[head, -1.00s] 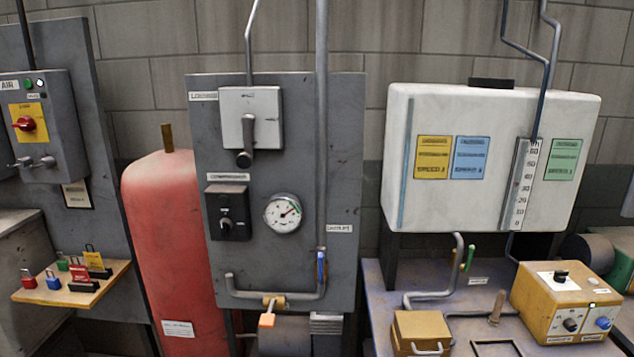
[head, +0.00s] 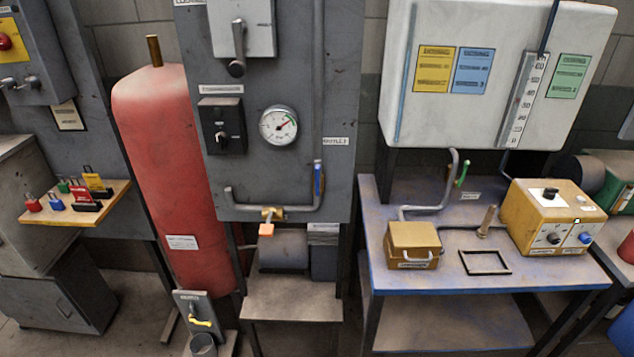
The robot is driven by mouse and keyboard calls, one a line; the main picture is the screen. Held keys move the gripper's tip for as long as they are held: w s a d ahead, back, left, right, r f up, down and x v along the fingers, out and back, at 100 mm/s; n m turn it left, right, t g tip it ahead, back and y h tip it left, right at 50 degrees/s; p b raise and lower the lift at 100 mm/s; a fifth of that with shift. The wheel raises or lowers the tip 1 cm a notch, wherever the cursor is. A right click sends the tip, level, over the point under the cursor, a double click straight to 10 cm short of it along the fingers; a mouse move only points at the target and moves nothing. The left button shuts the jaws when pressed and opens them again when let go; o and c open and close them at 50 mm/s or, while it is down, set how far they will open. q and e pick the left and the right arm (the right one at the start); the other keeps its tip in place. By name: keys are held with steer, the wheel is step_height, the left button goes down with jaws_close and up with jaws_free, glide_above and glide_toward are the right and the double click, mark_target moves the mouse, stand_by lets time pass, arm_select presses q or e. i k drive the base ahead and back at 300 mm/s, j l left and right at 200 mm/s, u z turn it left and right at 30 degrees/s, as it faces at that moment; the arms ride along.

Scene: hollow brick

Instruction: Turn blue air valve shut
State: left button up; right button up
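The blue air valve handle (head: 318,179) sits on the grey pipe at the lower right of the grey compressor panel (head: 340,95) in the head view. The handle hangs roughly vertical, in line with the pipe. A brass fitting with an orange end (head: 266,230) is on the same pipe run, lower left of the handle. Neither of my grippers shows in the head view.
A red tank (head: 160,150) stands left of the panel. A small shelf with coloured padlocks (head: 75,215) is at the left. A blue-topped bench (head: 470,285) with a yellow control box (head: 540,225) is at the right. A pressure gauge (head: 278,125) is above the valve.

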mark_target(317, 192)
steer(key=i+j, duration=0.15)
steer(key=j, duration=0.25)
steer(key=i+j+z, duration=0.1)
steer(key=j, duration=0.3)
steer(key=i+j, duration=0.15)
steer(key=j, duration=0.25)
